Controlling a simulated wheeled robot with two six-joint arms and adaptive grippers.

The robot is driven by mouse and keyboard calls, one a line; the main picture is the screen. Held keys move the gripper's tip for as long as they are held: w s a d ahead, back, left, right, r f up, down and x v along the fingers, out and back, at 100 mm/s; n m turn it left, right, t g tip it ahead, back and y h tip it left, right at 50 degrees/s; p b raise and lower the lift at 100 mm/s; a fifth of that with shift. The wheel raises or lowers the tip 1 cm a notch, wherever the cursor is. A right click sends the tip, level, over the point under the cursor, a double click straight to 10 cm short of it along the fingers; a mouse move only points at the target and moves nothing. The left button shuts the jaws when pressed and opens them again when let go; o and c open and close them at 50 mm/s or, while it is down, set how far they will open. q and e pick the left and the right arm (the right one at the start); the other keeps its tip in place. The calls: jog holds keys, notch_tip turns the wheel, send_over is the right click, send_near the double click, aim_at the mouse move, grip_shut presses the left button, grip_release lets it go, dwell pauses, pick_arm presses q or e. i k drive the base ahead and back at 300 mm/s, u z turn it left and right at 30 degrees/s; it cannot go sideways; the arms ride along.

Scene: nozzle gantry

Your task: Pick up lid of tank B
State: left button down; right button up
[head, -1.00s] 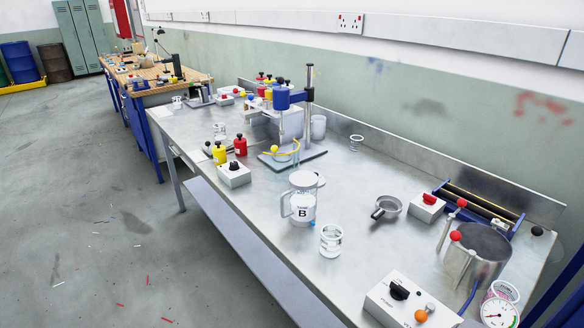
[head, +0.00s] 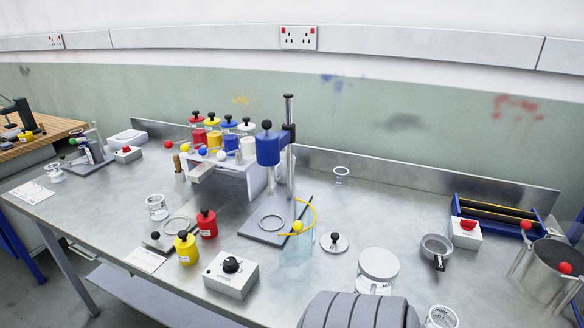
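A clear round vessel with a white top (head: 379,264) stands at the front middle of the bench. It stands where the jug labelled TANK B was in the earlier view; its label is hidden now. A pale round disc with a black knob (head: 334,243), which looks like a lid, lies flat on the bench behind and left of it. I cannot tell whether the vessel's white top is a cover or its contents. A grey ribbed part of my own body covers the bottom centre, just in front of the vessel. No gripper fingers show.
A grey control box (head: 231,273) and red (head: 207,223) and yellow (head: 187,248) bottles stand left. A strainer pan (head: 436,248) and glass beaker (head: 441,317) lie right.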

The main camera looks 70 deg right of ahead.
aim_at(331, 243)
jog(key=z, duration=0.2)
jog(key=i, duration=0.45)
jog(key=z, duration=2.4)
